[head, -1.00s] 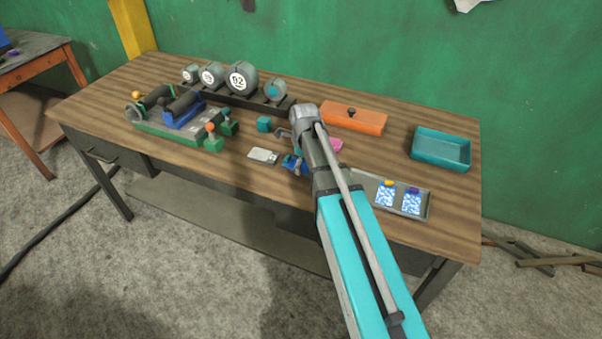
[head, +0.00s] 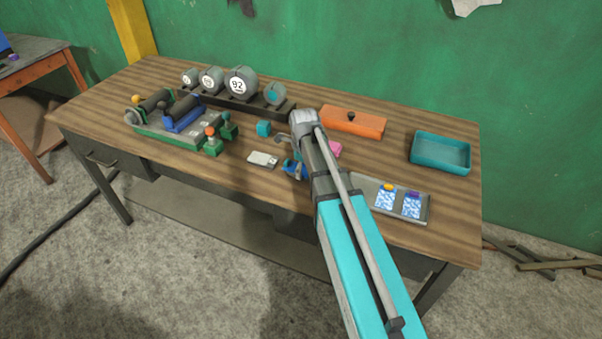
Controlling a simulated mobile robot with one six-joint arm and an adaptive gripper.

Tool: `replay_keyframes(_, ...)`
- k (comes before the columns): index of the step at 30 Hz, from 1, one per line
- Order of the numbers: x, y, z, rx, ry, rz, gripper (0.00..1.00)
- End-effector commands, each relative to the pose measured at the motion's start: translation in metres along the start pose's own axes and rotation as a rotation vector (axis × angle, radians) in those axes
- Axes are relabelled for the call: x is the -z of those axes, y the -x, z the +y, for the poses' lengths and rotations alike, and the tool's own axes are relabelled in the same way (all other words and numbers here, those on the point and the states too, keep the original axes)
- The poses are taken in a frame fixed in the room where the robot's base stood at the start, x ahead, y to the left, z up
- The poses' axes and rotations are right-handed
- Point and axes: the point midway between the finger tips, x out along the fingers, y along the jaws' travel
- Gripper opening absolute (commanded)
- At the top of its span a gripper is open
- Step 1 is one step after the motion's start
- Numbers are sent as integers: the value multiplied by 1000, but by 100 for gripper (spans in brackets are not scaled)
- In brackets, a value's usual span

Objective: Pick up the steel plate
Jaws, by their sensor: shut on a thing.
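A small pale grey plate (head: 262,160), which looks like the steel plate, lies at the front middle of the bench, just left of my gripper. My gripper (head: 292,164) is low over the bench, largely hidden behind my own wrist and arm. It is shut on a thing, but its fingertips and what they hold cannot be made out. A blue part shows at the gripper's place; I cannot tell whether it belongs to the gripper or is a separate object. I cannot tell whether the gripper touches the pale plate.
A teal cube (head: 264,128) and green stands (head: 213,148) are left of the gripper. A rack of round gauges (head: 240,82) stands behind. An orange box (head: 352,122), a pink piece (head: 335,149), a teal bin (head: 440,153) and a grey tray (head: 364,187) with cards are right.

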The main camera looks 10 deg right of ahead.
Motion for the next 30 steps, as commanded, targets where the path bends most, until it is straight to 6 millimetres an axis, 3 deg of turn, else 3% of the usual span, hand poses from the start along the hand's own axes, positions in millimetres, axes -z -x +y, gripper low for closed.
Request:
replay_keyframes(1,0,0,0,1,0,0,33)
replay_keyframes(3,0,0,-1,2,0,0,20)
replay_keyframes(4,0,0,-1,2,0,0,19)
replay_keyframes(17,0,4,-1,2,0,0,19)
replay_keyframes(30,0,33,0,1,0,0,19)
